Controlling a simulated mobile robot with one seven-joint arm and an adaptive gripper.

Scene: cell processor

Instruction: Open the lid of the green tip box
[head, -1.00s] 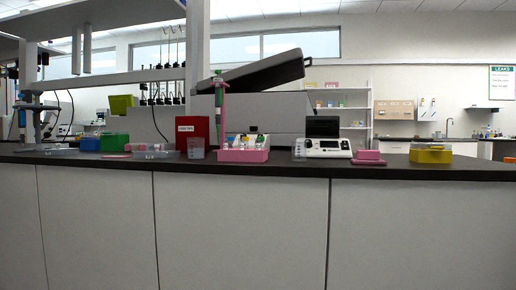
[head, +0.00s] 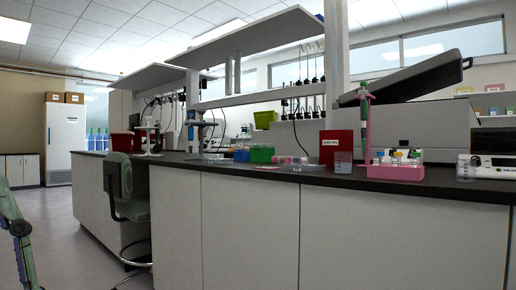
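A small green box (head: 262,154) stands on the dark countertop, right beside a blue box (head: 241,154). It looks like the green tip box, but it is too small here to make out its lid. A yellow-green open bin (head: 264,120) sits higher up behind it. My gripper is not in view.
The black-topped counter (head: 430,184) runs across the view. A red box (head: 336,147), a pink rack (head: 396,172) and a clear tray (head: 303,165) stand on it. A green chair (head: 122,186) is at its left end. Open floor (head: 75,238) lies at left.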

